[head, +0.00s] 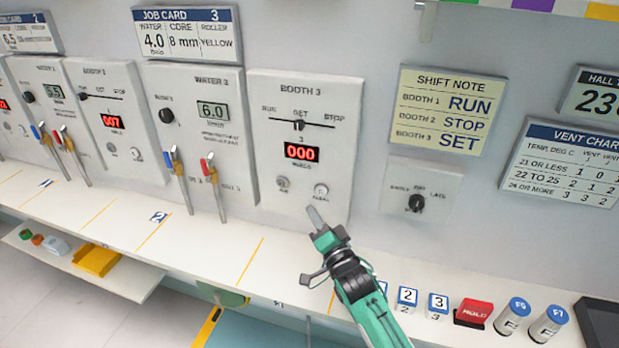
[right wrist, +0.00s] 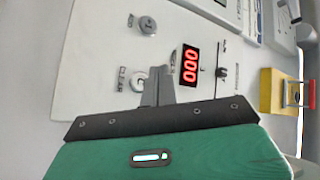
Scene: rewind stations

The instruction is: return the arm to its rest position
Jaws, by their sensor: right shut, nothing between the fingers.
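My right gripper (head: 314,217) is shut and empty, in front of the lower edge of the Booth 3 panel (head: 337,95). Its shut fingers (right wrist: 158,88) also show in the right wrist view, near the panel's lower round button (right wrist: 137,79). I cannot tell whether they touch it. In the head view, that panel has a red display (head: 301,153) reading 000, a slider (head: 301,124) with its knob near SET, and two round controls below. My right arm (head: 372,310) reaches in from the bottom. My left gripper is not in view.
A shelf runs below the panels. Numbered blocks (head: 407,298), a red HOLD block (head: 473,312) and blue-topped cylinders (head: 514,318) stand right of my arm. Taps (head: 212,180) stick out from the Water 3 panel (head: 205,120). The shelf left of my gripper is mostly clear.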

